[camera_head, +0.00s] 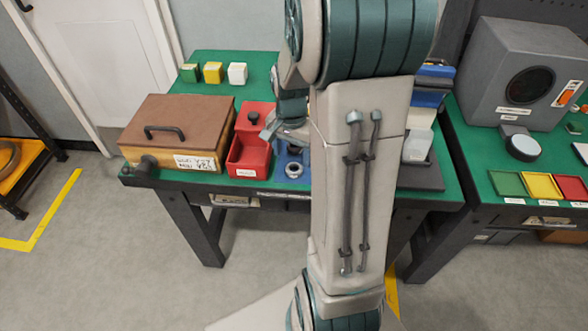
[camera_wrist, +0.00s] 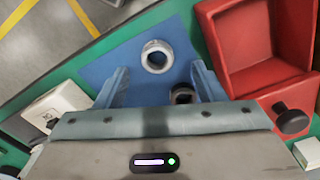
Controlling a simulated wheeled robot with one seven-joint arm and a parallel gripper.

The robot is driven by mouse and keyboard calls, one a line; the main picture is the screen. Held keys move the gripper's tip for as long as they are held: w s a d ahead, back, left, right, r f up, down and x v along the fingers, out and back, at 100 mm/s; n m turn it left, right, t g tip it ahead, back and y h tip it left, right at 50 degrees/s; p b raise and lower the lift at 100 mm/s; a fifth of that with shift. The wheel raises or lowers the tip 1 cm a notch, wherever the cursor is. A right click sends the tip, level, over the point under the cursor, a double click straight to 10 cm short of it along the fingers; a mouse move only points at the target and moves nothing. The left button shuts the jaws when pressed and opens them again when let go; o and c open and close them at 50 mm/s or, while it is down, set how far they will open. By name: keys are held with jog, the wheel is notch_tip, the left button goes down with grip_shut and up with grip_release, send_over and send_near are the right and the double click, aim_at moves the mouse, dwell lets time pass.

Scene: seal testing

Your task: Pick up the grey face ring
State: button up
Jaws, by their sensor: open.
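The grey face ring (camera_wrist: 145,57) lies flat on a blue mat (camera_wrist: 104,68) in the wrist view. It also shows in the head view (camera_head: 294,170), near the front edge of the green bench, just right of a red bin. A darker ring (camera_wrist: 181,96) sits closer to the palm, partly hidden by my gripper. My gripper (camera_wrist: 160,67) is open and empty, with its blue fingers spread to either side above the mat. The grey ring appears between and slightly beyond the fingertips. In the head view, my arm hides much of the bench middle.
The red bin (camera_wrist: 240,82) stands close beside my right finger in the wrist view. A white box (camera_wrist: 55,103) lies on the left. A brown lidded box (camera_head: 180,118) stands left of the red bin in the head view. Colored blocks (camera_head: 213,73) stand at the back.

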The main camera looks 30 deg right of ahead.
aim_at(294, 172)
jog(key=f, duration=0.5)
jog(key=shift+d, duration=0.3)
jog(key=c, duration=1.1)
jog(key=shift+o, duration=0.2)
jog(key=shift+r, duration=0.15)
